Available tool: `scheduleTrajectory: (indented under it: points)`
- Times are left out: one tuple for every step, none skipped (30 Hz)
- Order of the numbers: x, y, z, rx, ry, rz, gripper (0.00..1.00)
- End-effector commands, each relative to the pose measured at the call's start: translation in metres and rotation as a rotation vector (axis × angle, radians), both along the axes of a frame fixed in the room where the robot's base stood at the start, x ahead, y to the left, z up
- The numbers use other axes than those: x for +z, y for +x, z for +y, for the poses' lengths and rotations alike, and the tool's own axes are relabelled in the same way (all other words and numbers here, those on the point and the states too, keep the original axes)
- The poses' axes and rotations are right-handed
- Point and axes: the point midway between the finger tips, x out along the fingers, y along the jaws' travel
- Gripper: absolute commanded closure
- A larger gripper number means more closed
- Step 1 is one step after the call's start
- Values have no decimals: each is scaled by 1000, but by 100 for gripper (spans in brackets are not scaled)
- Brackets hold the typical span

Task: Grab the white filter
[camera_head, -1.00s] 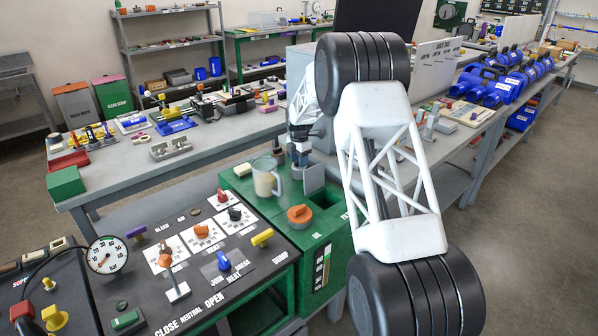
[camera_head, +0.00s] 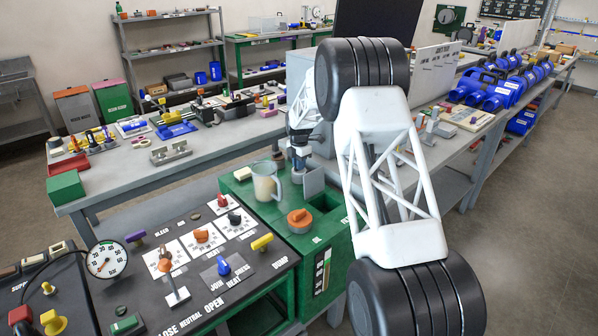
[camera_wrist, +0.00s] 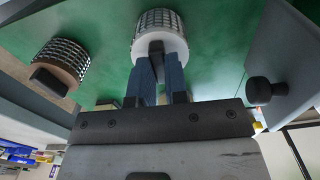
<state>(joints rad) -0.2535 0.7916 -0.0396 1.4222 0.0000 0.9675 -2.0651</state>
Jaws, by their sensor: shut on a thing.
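In the wrist view, the white filter (camera_wrist: 160,22) is a short cylinder with a dark mesh side, a white end face and a black tab. My gripper (camera_wrist: 160,62) has its two blue fingers shut on the tab, with the filter at their tips. I cannot tell whether the filter touches the green surface behind it. In the head view, my gripper (camera_head: 300,160) points down over the back of the green cart (camera_head: 328,245); the filter is hard to make out there.
A second mesh filter with a tan end (camera_wrist: 62,66) is to the left in the wrist view. A clear jug (camera_head: 265,184), a grey plate (camera_head: 313,182) and an orange knob (camera_head: 300,217) stand close to my gripper on the cart. A control panel (camera_head: 190,255) lies to the left.

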Motion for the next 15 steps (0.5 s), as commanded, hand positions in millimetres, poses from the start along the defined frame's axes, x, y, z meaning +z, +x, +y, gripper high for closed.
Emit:
scheduleTrajectory:
  points:
    - [1, 0, 0, 0, 0, 0, 100]
    - [1, 0, 0, 0, 1, -1, 100]
    - [2, 0, 0, 0, 1, -1, 100]
    - [4, 0, 0, 0, 1, -1, 100]
    - [5, 0, 0, 0, 1, -1, 100]
    - [8, 0, 0, 0, 1, -1, 100]
    - [10, 0, 0, 0, 1, -1, 100]
    - [13, 0, 0, 0, 1, -1, 100]
    - [17, 0, 0, 0, 1, -1, 100]
    - [20, 0, 0, 0, 0, -1, 100]
    - [24, 0, 0, 0, 1, -2, 100]
    - [30, 0, 0, 0, 1, -2, 100]
    - [34, 0, 0, 0, 1, -2, 100]
    - [38, 0, 0, 0, 1, -2, 100]
    - [44, 0, 0, 0, 1, -2, 100]
